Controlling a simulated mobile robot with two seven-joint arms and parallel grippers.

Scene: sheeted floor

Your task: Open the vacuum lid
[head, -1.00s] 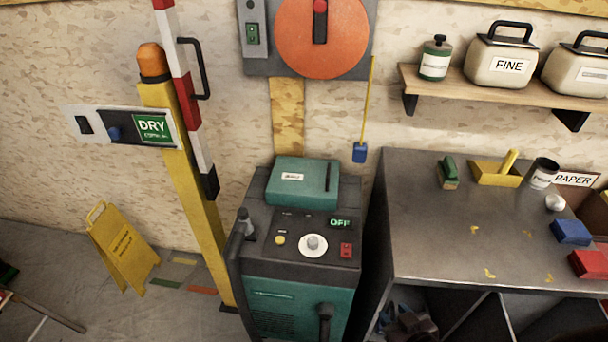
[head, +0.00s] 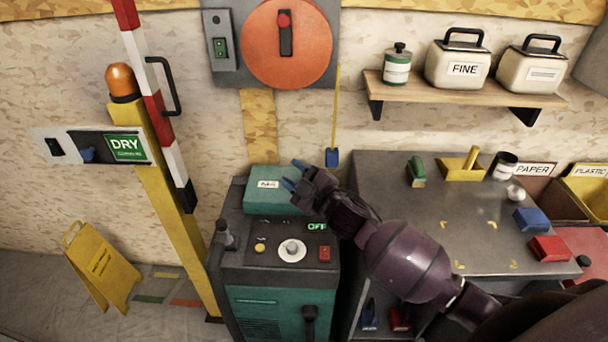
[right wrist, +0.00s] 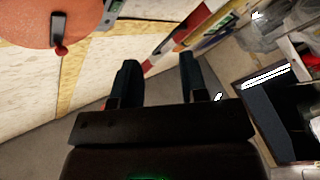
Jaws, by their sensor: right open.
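The vacuum (head: 262,275) is a dark grey and teal machine standing against the wall in the head view. Its teal lid (head: 262,203) is shut on top and carries a small white label. The front panel has a white dial, a yellow button, a red switch and a display reading OFF. My right gripper (head: 293,174) is open and empty. In the head view it overlaps the right part of the lid and hides its right end; I cannot tell whether they touch. In the right wrist view the two dark fingers (right wrist: 157,75) are apart with nothing between them. My left gripper is not in view.
A grey workbench (head: 385,215) with blocks and tins stands right of the vacuum. A shelf (head: 470,91) with canisters hangs above. A yellow post (head: 172,215) with a striped barrier arm stands close on the left. A blue-ended yellow cord (head: 334,115) hangs behind.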

